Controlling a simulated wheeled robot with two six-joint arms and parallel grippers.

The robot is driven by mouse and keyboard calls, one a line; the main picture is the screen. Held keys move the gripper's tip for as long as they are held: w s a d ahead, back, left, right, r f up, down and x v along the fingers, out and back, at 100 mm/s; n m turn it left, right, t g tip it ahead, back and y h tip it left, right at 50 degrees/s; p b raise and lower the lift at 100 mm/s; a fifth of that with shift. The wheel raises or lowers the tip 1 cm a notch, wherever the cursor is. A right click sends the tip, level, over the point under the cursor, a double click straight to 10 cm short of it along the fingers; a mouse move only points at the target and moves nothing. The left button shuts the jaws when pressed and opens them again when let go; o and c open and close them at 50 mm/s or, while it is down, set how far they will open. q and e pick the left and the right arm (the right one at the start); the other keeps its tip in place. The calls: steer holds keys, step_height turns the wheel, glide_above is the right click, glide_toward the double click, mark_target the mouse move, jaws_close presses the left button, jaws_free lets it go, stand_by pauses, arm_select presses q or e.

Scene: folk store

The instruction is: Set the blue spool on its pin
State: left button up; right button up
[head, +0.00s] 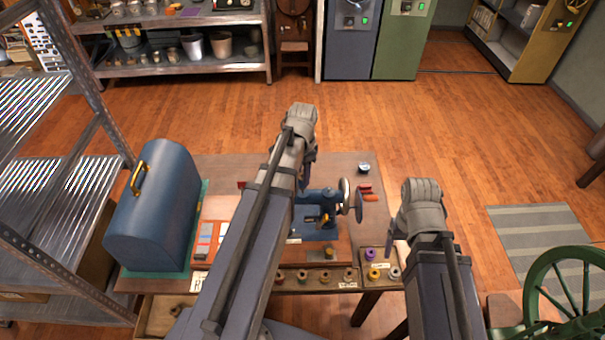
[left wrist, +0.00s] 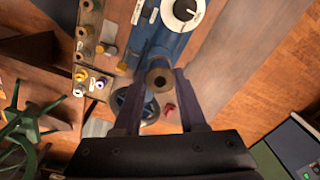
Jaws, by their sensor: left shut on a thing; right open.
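The blue sewing machine (head: 318,229) stands on the wooden table, and its blue body shows in the left wrist view (left wrist: 172,45). My left gripper (head: 306,180) is above the machine, partly hidden by my own arm in the head view. In the left wrist view, my left gripper (left wrist: 158,82) is shut on a spool (left wrist: 158,79), seen end-on with a tan rim and dark centre. Its thread colour is hidden, and the spool pin cannot be made out. My right gripper (head: 391,249) is open at the table's right side, near the small spool tray.
The small tray (head: 368,284) holds purple, yellow and grey spools. A rack (head: 300,287) of several spools lines the table's front edge. A blue domed case (head: 150,210) stands at the left. Small red items (head: 367,192) lie right of the machine's handwheel (head: 346,197).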

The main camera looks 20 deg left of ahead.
mark_target(302, 187)
arm_select(q)
steer(key=shift+f+b, duration=0.6)
steer(key=shift+f, duration=0.1)
steer(key=shift+f+b, duration=0.45)
steer(key=shift+f+b, duration=0.35)
steer(key=shift+f, duration=0.1)
steer(key=o, duration=1.2)
